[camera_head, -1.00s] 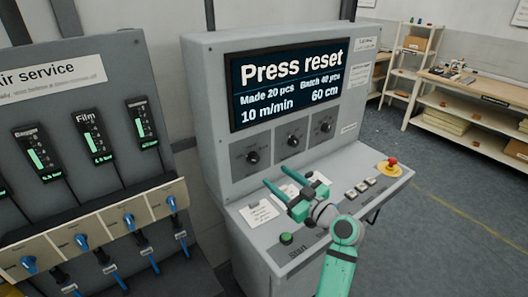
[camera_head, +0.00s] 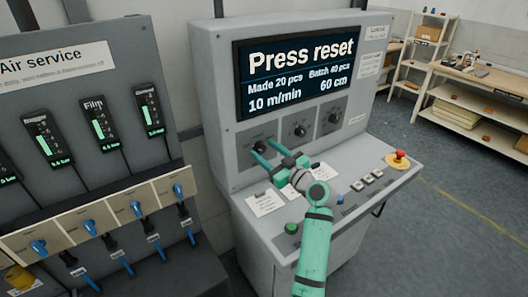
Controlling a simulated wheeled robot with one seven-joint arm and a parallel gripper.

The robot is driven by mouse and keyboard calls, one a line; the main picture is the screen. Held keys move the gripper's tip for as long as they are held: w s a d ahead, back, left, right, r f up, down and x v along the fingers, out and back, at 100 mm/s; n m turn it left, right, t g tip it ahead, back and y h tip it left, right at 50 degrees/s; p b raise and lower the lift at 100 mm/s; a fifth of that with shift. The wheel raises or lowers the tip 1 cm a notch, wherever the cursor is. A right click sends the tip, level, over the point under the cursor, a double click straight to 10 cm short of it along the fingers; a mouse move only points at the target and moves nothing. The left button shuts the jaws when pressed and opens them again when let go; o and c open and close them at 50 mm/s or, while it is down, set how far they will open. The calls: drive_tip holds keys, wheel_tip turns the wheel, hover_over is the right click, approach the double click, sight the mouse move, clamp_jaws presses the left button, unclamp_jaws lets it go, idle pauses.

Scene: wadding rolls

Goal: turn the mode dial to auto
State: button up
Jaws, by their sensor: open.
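Three black dials sit on square dark plates in a row on the grey control panel (camera_head: 217,125) under the screen.
The screen (camera_head: 300,75) reads "Press reset". The sloping desk below holds a paper card (camera_head: 264,203), a green button (camera_head: 291,228), several small buttons and a red emergency stop (camera_head: 399,157). An air service panel (camera_head: 75,60) with blue valves stands close on the left.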

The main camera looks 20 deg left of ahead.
drive_tip(key=shift+a, duration=0.15)
drive_tip(key=shift+s+a, duration=0.1)
drive_tip(key=c, duration=1)
drive_tip(key=shift+c, duration=0.2)
